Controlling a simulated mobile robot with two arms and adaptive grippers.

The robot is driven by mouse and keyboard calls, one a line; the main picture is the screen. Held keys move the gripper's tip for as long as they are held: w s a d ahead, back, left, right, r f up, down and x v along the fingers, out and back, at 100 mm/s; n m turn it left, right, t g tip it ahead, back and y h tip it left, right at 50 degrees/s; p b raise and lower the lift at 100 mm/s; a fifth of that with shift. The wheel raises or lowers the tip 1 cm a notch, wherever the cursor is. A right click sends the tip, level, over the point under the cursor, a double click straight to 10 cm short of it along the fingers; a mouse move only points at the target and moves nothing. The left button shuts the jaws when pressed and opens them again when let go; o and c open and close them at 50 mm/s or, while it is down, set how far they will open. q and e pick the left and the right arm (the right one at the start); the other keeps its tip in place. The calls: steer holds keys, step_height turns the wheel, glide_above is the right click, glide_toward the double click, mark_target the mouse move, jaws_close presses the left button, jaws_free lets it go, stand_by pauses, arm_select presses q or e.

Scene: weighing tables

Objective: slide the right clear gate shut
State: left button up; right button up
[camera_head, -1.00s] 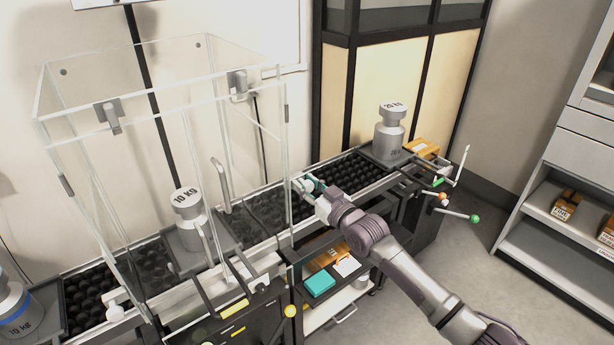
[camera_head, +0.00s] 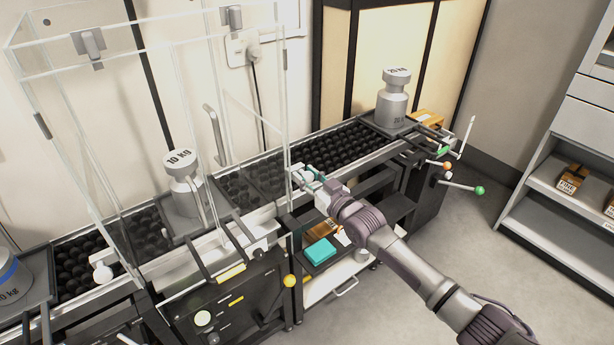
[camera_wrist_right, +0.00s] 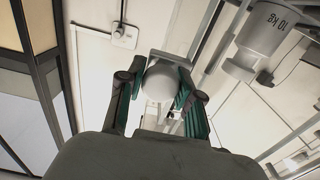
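The right clear gate (camera_head: 258,120) is a transparent panel at the right end of the clear weighing box (camera_head: 165,95). A white round knob (camera_head: 297,171) is at its lower right edge. My right gripper (camera_head: 306,176) is at this knob, reaching in from the right. In the right wrist view the white knob (camera_wrist_right: 162,80) lies between my two dark, green-padded fingers (camera_wrist_right: 162,88). I cannot tell whether both pads press on it. A 10 KG weight (camera_head: 181,180) stands upright inside the box. My left gripper is not in view.
A roller conveyor (camera_head: 335,148) runs right to a 20 KG weight (camera_head: 392,100). Another weight (camera_head: 10,283) is at the far left. A second white knob (camera_head: 102,272) is on the box's left side. Rods with coloured ball ends (camera_head: 479,190) stick out at the right.

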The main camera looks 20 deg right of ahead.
steer(key=shift+o, duration=0.6)
steer(key=shift+f, duration=0.25)
steer(key=shift+s+d, duration=0.1)
steer(key=shift+s, duration=0.1)
steer(key=v, duration=1.1)
steer(key=shift+s, duration=0.35)
steer(key=shift+d, duration=0.1)
